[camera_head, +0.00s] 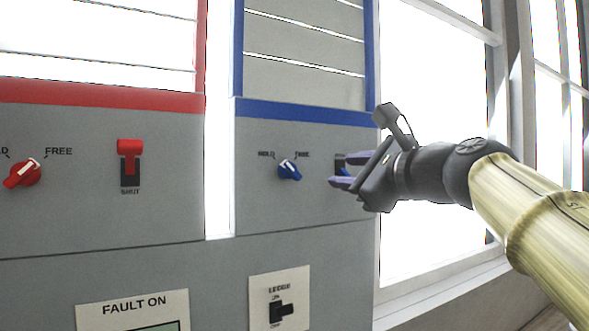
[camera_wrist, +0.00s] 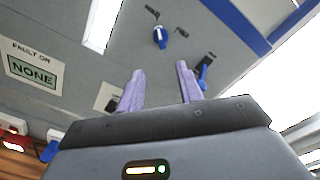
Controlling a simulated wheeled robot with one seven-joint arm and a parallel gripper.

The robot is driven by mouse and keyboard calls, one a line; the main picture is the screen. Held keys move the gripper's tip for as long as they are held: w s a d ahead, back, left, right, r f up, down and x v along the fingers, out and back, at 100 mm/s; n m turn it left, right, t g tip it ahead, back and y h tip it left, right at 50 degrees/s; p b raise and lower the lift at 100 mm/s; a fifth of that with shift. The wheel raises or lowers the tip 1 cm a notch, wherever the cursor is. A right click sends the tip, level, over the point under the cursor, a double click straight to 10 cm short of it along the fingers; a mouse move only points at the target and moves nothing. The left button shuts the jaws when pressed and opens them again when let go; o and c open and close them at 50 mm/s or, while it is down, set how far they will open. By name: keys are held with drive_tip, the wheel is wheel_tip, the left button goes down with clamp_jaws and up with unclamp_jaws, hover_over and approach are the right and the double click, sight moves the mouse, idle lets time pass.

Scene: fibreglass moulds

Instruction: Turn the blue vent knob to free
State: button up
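The blue vent knob (camera_head: 289,170) is on the grey panel under the blue-framed vent, between the labels HOLD on the left and FREE on the right. Its white mark appears to slant up and left, towards HOLD. In the wrist view the knob (camera_wrist: 160,38) is beyond the fingertips, roughly in line with the gap between them. My gripper (camera_head: 346,184) is to the right of the knob and a little lower, apart from it. Its two purple fingers (camera_wrist: 160,78) are spread with nothing between them.
A blue switch (camera_wrist: 202,76) is right of the knob, partly hidden by my fingers in the head view. A red knob (camera_head: 22,173) and red switch (camera_head: 129,157) are on the left panel. A black lever switch (camera_head: 281,309) and a fault display (camera_head: 135,310) are below.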

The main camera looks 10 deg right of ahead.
sight(293, 169)
drive_tip(key=p+x, duration=0.6)
drive_tip(key=x, duration=1.1)
drive_tip(key=shift+w, duration=0.25)
clamp_jaws()
